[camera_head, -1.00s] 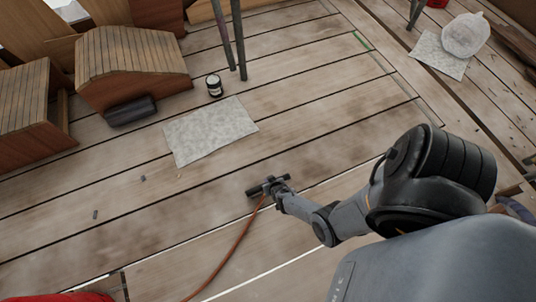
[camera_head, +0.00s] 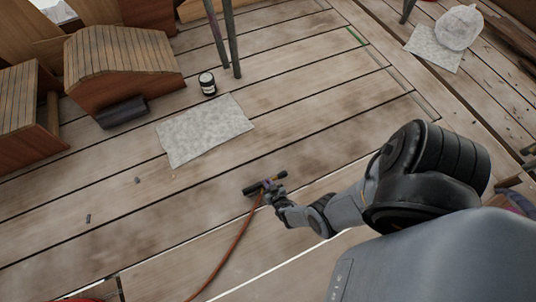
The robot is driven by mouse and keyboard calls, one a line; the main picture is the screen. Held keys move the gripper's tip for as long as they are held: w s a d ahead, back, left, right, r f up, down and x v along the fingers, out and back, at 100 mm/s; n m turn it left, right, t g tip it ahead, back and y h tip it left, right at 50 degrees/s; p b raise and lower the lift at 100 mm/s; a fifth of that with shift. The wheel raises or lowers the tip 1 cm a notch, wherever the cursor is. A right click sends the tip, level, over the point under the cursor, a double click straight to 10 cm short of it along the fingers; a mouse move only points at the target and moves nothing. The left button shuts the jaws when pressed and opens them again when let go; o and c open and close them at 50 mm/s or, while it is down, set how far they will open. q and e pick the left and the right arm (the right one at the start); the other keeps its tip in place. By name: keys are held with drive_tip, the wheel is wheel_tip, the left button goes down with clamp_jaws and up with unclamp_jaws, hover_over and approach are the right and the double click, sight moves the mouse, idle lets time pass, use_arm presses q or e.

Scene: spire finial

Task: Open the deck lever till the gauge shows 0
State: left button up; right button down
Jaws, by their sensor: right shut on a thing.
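My right gripper (camera_head: 271,191) is low over the deck near the middle of the view, at the end of my right arm. It is shut on a small dark bar-shaped fitting (camera_head: 252,189) with an orange-brown hose (camera_head: 232,248) running from it toward the bottom edge. Small purple and yellow spots show at the fitting by the fingers. I cannot tell whether this fitting is the deck lever. No gauge face or reading can be made out. My left gripper is not in view.
A grey mat (camera_head: 204,130) lies on the plank deck (camera_head: 150,235), with a dark jar (camera_head: 207,84) behind it. Wooden roofed boxes (camera_head: 121,65) and a dark roll (camera_head: 122,112) stand at left. Poles (camera_head: 232,40) rise behind. A white bag (camera_head: 459,27) is at upper right.

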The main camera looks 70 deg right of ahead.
drive_tip(key=shift+s+a+f, duration=0.1)
drive_tip(key=shift+s+f, duration=0.2)
drive_tip(key=shift+f, duration=0.05)
drive_tip(key=c, duration=1.2)
unclamp_jaws()
drive_tip(key=shift+o, duration=0.2)
drive_tip(key=shift+w+r, duration=0.25)
drive_tip(key=shift+r, duration=0.05)
drive_tip(key=shift+s+a+r+p, duration=0.15)
drive_tip(key=shift+s+r+p, duration=0.1)
drive_tip(key=shift+p, duration=0.15)
drive_tip(key=p+v, duration=0.5)
drive_tip(key=v, duration=0.5)
drive_tip(key=shift+s+f, duration=0.15)
